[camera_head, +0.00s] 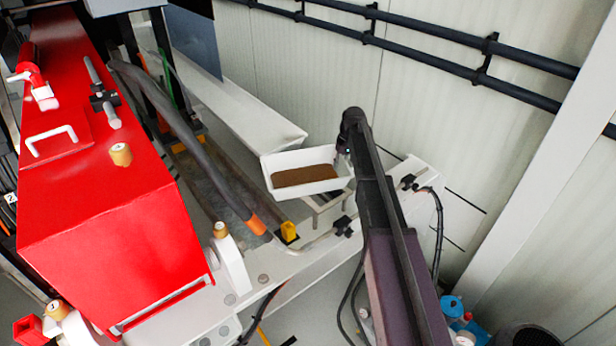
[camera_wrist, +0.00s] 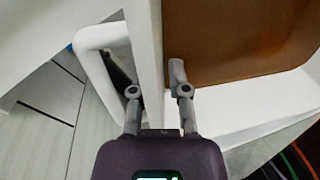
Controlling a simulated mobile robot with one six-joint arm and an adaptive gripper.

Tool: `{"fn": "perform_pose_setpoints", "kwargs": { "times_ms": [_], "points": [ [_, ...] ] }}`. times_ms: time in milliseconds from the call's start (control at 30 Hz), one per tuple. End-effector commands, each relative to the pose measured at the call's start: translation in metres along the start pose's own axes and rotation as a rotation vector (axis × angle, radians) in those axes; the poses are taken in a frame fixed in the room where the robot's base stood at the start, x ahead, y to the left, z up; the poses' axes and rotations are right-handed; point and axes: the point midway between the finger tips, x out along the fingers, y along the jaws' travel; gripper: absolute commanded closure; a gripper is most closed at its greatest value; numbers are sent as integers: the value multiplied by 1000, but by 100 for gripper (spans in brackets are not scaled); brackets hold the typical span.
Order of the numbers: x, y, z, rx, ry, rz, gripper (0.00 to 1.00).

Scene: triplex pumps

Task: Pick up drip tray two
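A white rectangular tray (camera_head: 264,168) with a layer of brown content is near the middle of the head view. No number shows on it, so I cannot tell whether it is drip tray two. My gripper (camera_head: 343,153) is at its right end. In the wrist view, my gripper (camera_wrist: 157,80) has one finger on each side of the tray's white wall (camera_wrist: 147,50), beside a white loop handle, and appears shut on that wall. The left fingertip is partly hidden by the wall. The tray looks shifted left over a small stand (camera_head: 322,206); any contact below is unclear.
A large red pump housing (camera_head: 95,220) stands at the left. A grey hose (camera_head: 195,150) and a yellow block (camera_head: 289,231) are left of the tray. A long white trough (camera_head: 240,115) lies behind it. Black rails (camera_head: 440,52) run along the wall. Blue and red items (camera_head: 455,310) stand lower right.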

Motion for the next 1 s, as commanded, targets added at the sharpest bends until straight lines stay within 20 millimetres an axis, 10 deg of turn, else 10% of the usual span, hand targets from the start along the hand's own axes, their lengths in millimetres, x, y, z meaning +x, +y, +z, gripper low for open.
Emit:
{"fn": "perform_pose_setpoints", "kwargs": {
  "times_ms": [1000],
  "points": [
    [-6, -1, 0, 0, -1, 1, 100]
  ]
}}
